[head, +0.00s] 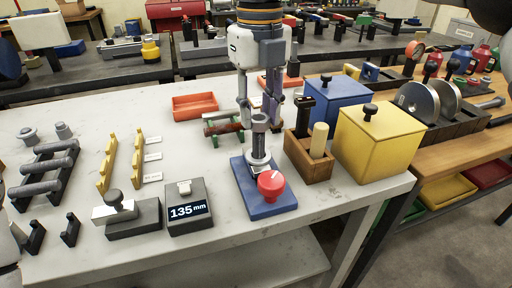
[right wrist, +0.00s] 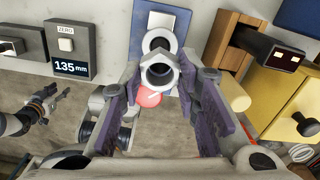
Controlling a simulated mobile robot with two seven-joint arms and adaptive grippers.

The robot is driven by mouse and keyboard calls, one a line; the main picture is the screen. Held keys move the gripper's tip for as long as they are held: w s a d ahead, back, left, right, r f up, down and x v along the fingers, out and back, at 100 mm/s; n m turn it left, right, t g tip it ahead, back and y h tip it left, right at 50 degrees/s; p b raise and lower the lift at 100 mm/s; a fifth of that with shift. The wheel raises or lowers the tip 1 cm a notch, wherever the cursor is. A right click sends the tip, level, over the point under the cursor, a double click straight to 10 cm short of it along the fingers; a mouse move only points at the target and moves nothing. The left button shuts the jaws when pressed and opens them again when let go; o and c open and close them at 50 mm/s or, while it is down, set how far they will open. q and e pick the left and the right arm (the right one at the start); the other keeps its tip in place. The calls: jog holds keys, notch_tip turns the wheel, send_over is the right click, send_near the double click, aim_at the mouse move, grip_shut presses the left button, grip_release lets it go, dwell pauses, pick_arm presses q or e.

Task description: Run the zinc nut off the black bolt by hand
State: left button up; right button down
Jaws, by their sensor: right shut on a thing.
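My right gripper (head: 259,122) comes down from above over a blue base plate (head: 281,207) with a red knob (head: 271,184). Its fingertips are shut on a grey, six-sided, nut-like piece, the zinc nut (right wrist: 160,75), which has a round opening with a dark inside. In the head view the grey piece stands upright between the fingers, above a pale ring (head: 259,162) on the plate. In the right wrist view the ring (right wrist: 158,41) shows just behind it. I cannot make out the black bolt or its thread apart from the nut.
A wooden holder (head: 307,163) and a yellow box (head: 377,142) stand close on the right. A gauge reading 135 mm (head: 188,209) is on the left. An orange tray (head: 195,107) and a red and green stand (head: 223,128) lie behind.

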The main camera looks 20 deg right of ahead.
jog(key=n, duration=0.6)
jog(key=shift+r, duration=0.1)
notch_tip(320, 180, up, 7)
dwell(0.4)
jog(key=shift+r, duration=0.1)
